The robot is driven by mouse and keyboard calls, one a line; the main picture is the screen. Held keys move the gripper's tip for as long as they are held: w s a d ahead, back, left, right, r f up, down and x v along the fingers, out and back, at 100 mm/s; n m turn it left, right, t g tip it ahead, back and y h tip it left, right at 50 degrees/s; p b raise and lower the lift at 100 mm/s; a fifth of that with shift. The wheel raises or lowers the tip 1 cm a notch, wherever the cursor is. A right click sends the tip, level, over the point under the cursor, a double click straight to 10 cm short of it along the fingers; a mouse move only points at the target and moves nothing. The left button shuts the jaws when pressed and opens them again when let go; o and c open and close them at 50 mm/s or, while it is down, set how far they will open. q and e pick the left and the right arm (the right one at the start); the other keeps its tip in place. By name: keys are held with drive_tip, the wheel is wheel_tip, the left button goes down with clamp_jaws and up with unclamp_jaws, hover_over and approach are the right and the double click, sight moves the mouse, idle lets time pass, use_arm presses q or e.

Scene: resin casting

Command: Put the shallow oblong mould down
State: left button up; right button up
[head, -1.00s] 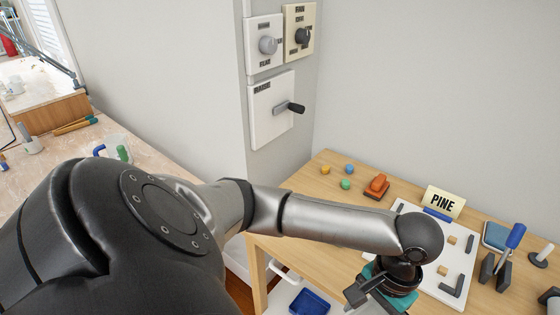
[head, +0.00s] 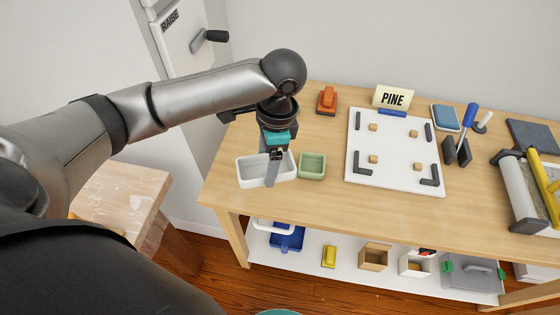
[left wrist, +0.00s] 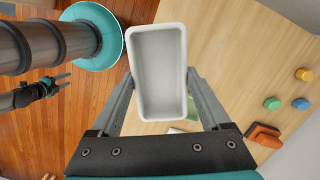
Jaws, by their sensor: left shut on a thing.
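The shallow oblong mould (head: 247,178) is a white-grey, open rectangular tray. It is at the left end of the wooden table in the head view, left of a small green mould (head: 312,166). My left gripper (head: 273,168) is shut on it, with a finger reaching into the tray. In the left wrist view the mould (left wrist: 159,72) sits between the two fingers, its empty inside facing the camera. Whether its underside touches the table cannot be told. My right gripper (left wrist: 62,82) shows small at the left of the left wrist view, its fingers apart and empty.
The wooden table (head: 330,215) has clear room in front of the green mould. A white board (head: 395,160) with dark corner stops, a PINE sign (head: 393,98) and an orange object (head: 327,100) stand further right and back. A lower shelf holds bins.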

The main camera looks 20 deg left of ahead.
use_arm(q)
drive_tip(key=w+a+r+m+t+h+b, duration=0.15)
drive_tip(key=w+a+r+m, duration=0.3)
drive_tip(key=m, duration=0.65)
drive_tip(key=w+a+r+m+t+y, duration=0.1)
drive_tip(key=w+a+r+m+t, duration=0.25)
drive_tip(key=m, duration=0.85)
drive_tip(key=f+b, duration=0.1)
drive_tip(key=f, duration=0.4)
drive_tip(key=w+f+g+b, duration=0.1)
drive_tip(key=f, duration=0.4)
drive_tip(key=a+f+g+b, duration=0.1)
drive_tip(key=f+b, duration=0.1)
drive_tip(key=f, duration=0.4)
drive_tip(key=shift+w+h, duration=0.25)
drive_tip(key=shift+w, duration=0.15)
drive_tip(key=shift+f, duration=0.5)
wheel_tip(320, 180, down, 4)
drive_tip(key=shift+r+b, duration=0.2)
drive_tip(key=shift+b, duration=0.55)
drive_tip(key=shift+f, duration=0.25)
drive_tip(key=o, duration=1)
drive_tip(key=shift+o, duration=1.1)
use_arm(e)
wheel_tip(320, 180, down, 7)
drive_tip(key=w+d, duration=0.2)
drive_tip(key=shift+s, duration=0.1)
